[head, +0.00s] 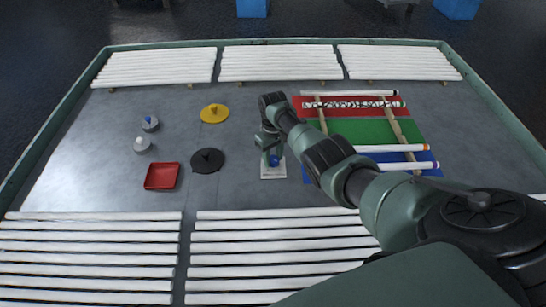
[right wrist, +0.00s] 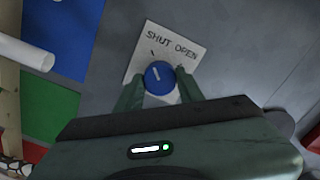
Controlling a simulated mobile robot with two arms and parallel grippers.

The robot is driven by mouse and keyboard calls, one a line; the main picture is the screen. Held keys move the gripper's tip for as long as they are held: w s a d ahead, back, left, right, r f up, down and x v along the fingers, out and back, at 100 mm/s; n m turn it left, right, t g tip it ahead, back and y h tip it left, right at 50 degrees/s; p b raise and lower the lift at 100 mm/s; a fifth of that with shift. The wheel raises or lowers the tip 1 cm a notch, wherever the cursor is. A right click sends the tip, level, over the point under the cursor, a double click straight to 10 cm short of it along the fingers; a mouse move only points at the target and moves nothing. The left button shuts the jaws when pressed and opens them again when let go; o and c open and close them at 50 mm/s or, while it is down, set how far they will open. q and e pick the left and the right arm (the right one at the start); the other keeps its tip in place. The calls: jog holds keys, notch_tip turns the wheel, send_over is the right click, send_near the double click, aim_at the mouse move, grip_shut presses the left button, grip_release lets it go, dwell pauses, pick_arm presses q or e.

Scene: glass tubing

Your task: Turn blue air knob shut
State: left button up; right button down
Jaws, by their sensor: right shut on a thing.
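The blue air knob (right wrist: 159,75) sits on a white plate (right wrist: 143,64) lettered SHUT and OPEN. The white line on the knob points up and slightly left in the right wrist view, roughly toward the tick under SHUT. My right gripper (right wrist: 160,84) has a green finger on each side of the knob and is shut on it. In the head view the knob (head: 274,160) shows blue beneath the right gripper (head: 270,147), with the plate (head: 273,173) on the grey table. My left gripper is out of view.
A red, green and blue board (head: 345,131) with white tubes on wooden rails lies right of the plate. A black disc (head: 207,160), yellow disc (head: 214,113) and red tray (head: 162,176) stand to the left. White tubes line the back and front.

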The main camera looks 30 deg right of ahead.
aim_at(273, 159)
jog(key=c, duration=0.9)
grip_release()
jog(key=shift+r, duration=0.1)
notch_tip(273, 159, up, 8)
jog(key=shift+f+p, duration=0.2)
jog(key=shift+p, duration=0.35)
jog(key=shift+f, duration=0.1)
